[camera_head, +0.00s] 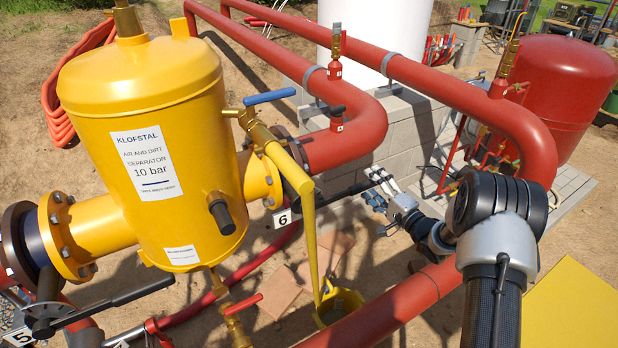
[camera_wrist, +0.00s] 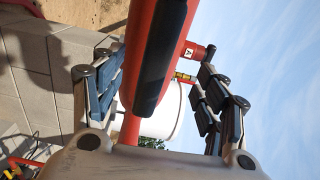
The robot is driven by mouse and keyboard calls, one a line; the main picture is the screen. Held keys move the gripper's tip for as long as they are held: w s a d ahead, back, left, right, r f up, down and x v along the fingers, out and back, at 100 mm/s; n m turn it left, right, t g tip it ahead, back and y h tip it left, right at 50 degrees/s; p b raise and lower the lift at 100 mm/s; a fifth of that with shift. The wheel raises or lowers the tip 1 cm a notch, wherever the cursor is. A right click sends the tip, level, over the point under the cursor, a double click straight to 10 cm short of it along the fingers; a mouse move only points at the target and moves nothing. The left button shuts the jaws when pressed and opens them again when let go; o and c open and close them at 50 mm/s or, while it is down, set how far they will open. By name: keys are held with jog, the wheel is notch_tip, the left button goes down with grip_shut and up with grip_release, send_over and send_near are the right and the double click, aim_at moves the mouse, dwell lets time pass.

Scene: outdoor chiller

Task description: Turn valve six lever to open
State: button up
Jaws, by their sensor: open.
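The white tag marked 6 (camera_head: 283,219) hangs by the dark flange where the yellow separator's outlet meets the red pipe. A black lever (camera_head: 345,192) reaches right from behind that flange toward my gripper (camera_head: 380,188); its base is hidden. In the wrist view, the black lever (camera_wrist: 160,60) runs lengthwise between the two open fingers of my gripper (camera_wrist: 158,98). Gaps show on both sides of it, so the fingers look apart from it. How deep the lever sits between the fingers is hard to tell.
The yellow separator (camera_head: 150,150) has a blue-handled valve (camera_head: 270,97) and a yellow drain pipe (camera_head: 310,240) beside the tag. Red pipes (camera_head: 345,140) pass behind and below my arm. A grey block wall (camera_head: 370,150) stands behind. Another black-levered valve (camera_head: 130,292) is at lower left.

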jog(key=p+v, duration=0.1)
jog(key=v, duration=0.6)
jog(key=shift+p, duration=0.35)
jog(key=shift+s, duration=0.1)
